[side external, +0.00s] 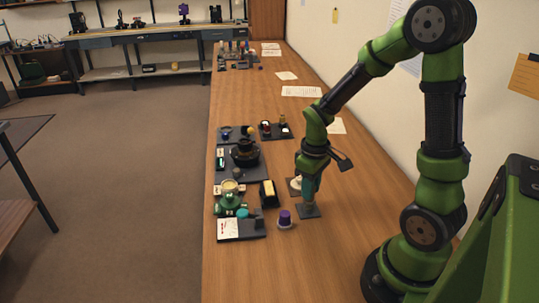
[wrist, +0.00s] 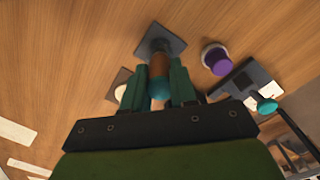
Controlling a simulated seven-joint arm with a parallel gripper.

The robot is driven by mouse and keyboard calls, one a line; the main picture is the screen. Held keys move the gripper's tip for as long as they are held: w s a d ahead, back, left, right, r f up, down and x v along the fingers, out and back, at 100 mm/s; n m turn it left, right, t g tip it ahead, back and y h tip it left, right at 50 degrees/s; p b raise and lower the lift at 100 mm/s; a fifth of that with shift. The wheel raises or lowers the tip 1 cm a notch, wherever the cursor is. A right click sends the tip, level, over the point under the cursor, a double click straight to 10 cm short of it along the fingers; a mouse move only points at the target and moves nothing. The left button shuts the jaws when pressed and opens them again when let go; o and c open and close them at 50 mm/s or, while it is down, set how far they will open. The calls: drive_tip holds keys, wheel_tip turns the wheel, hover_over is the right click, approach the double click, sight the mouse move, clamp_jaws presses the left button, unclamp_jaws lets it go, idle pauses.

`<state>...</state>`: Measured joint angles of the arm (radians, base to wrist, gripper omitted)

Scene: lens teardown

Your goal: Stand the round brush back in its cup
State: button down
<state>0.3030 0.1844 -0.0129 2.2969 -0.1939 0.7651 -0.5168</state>
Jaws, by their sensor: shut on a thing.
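My gripper (wrist: 160,88) is shut on an upright cylinder with a teal end (wrist: 160,90) and a brown body, which looks like the round brush. In the side view my gripper (side external: 309,192) points down over a dark square base (side external: 311,212). In the wrist view the brown part lines up with that base (wrist: 175,46). The fingers hide much of the brush. I cannot make out the cup's walls, or whether the brush's lower end is inside a cup or touching the base.
A purple-and-white round piece (side external: 285,218) stands close left of the base. A pale round item (side external: 294,183) on a brown pad lies just behind my gripper. A black holder with a yellow block (side external: 268,193) and several trays of parts stand further left.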

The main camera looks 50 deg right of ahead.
drive_tip(key=shift+f, duration=0.4)
drive_tip(key=shift+c, duration=1.7)
unclamp_jaws()
drive_tip(key=shift+r, duration=0.1)
drive_tip(key=shift+r, duration=3.4)
